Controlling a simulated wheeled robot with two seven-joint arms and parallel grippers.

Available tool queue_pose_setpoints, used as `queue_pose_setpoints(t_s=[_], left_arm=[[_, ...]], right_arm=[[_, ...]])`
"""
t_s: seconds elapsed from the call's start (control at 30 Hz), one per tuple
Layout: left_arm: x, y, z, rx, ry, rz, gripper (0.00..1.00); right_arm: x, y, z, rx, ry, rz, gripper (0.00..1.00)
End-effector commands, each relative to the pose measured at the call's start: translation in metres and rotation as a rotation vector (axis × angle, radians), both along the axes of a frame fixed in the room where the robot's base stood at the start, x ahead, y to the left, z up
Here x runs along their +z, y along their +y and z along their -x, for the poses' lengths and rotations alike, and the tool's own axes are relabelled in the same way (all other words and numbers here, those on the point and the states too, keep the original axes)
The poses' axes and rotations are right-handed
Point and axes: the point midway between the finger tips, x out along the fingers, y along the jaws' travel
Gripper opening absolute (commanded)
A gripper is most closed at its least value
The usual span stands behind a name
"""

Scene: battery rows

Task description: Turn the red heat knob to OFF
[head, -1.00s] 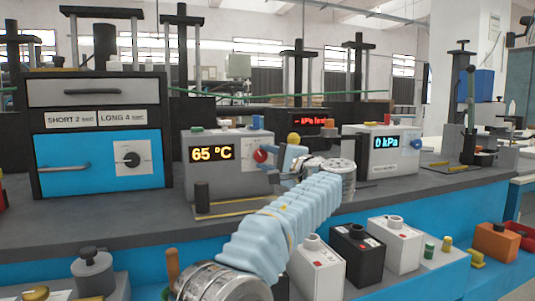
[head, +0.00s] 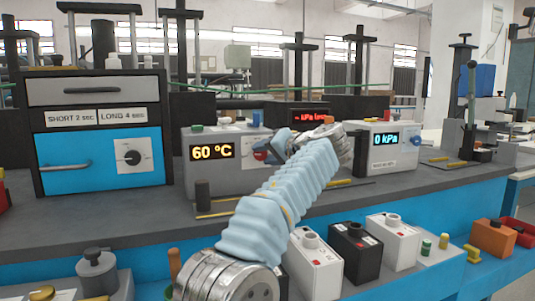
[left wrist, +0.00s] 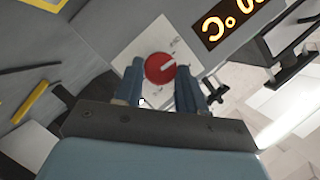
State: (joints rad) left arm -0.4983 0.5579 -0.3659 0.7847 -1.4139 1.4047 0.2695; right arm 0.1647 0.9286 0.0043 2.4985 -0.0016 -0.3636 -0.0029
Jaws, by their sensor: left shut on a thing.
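The red heat knob (left wrist: 160,68) is on the front of a grey heater box (head: 212,179), over a white dial plate (left wrist: 140,42). The box's display (head: 212,152) reads 60 °C. My left gripper (left wrist: 160,88) has its two blue fingers on either side of the knob, shut on it. The knob's pale pointer line shows in the left wrist view; the lettering around it is too small to read. In the head view the left gripper (head: 275,150) covers most of the knob. My right gripper is not in view.
A blue and grey cabinet (head: 97,163) with its own black knob stands left of the heater box. A grey box reading 0 kPa (head: 398,170) stands to the right. Several boxes, including a black one (head: 355,252), line the lower front shelf.

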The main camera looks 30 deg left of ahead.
Motion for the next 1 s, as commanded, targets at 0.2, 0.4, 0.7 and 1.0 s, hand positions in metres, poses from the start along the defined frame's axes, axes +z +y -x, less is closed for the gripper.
queue_pose_setpoints(t_s=[0.2, 0.4, 0.7, 1.0], left_arm=[[-0.0005, 0.0008, 0.0008, 0.002, -0.060, 0.054, 0.09], [-0.0006, 0.0007, 0.0007, 0.001, -0.082, 0.075, 0.09], [-0.0007, 0.0006, 0.0006, 0.001, -0.087, 0.078, 0.09], [-0.0002, 0.0006, 0.0006, 0.001, -0.086, 0.076, 0.65]], right_arm=[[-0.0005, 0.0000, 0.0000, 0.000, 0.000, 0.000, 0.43], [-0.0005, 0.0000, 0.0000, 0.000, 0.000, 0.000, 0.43], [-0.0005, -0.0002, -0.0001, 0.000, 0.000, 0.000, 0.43], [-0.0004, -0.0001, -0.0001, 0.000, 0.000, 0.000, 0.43]])
